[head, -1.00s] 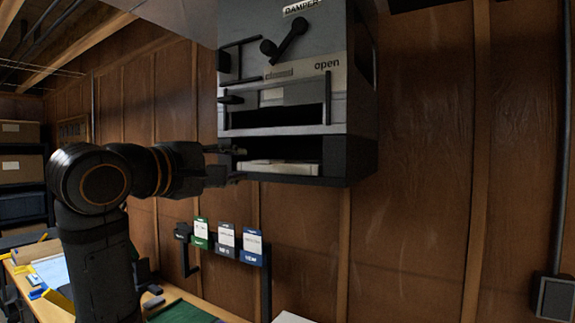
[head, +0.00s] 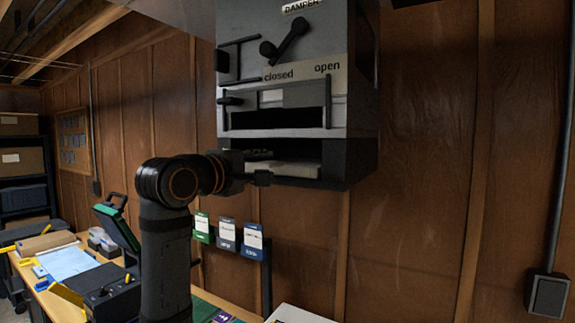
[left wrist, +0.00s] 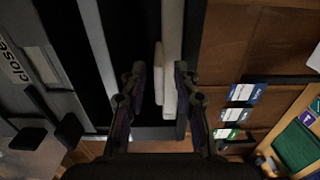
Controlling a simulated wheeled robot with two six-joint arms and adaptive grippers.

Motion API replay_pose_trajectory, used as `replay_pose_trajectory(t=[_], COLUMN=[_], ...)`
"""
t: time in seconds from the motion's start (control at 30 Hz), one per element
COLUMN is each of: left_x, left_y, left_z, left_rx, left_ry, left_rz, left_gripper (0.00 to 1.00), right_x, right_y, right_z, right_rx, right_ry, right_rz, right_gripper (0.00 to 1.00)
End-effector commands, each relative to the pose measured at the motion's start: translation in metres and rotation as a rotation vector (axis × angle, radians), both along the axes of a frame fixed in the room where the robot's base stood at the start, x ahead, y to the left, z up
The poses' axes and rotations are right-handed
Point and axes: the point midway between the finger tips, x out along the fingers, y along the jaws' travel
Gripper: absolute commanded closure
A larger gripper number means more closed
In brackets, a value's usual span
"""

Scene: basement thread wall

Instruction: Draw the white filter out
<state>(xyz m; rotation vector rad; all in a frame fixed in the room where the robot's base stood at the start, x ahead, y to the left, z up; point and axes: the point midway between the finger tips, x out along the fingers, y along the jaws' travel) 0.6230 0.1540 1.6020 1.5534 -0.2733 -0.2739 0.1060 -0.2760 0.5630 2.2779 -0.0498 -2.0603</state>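The white filter (head: 285,168) lies flat in the open lower slot of the grey damper unit (head: 335,98) on the wall. Its front end shows, and the gripper partly covers it. My left gripper (head: 262,167) is at the mouth of the slot. In the left wrist view, the fingers of my left gripper (left wrist: 160,78) are spread apart, one on each side of the pale filter (left wrist: 171,45). I cannot tell whether either finger touches it. My right gripper is not in view.
The damper lever (head: 285,42) and a dark bar handle (head: 224,100) stick out above the slot. Green, grey and blue cards (head: 227,236) hang on the wall below. A cluttered workbench (head: 60,305) stands at lower left.

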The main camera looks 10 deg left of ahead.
Motion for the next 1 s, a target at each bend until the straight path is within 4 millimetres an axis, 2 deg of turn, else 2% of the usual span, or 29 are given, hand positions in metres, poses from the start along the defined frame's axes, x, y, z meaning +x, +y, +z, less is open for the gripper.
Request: replay_pose_trajectory(t=[0.03,0.27,0.57,1.0], left_x=[0.0,0.0,-0.002,-0.039], left_y=[0.0,0.0,0.001,0.015], left_z=[0.0,0.0,0.0,-0.001], left_rx=[0.0,0.0,0.001,0.001], left_ry=[0.0,0.0,-0.001,-0.003], left_rz=[0.0,0.0,0.001,0.002], left_gripper=[0.7,1.0,1.0,1.0], right_x=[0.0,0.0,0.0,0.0], right_y=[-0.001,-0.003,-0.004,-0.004], right_z=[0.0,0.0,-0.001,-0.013], right_rx=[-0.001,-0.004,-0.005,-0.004], right_ry=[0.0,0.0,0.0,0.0], right_rz=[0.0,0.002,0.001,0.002], right_gripper=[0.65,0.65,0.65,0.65])
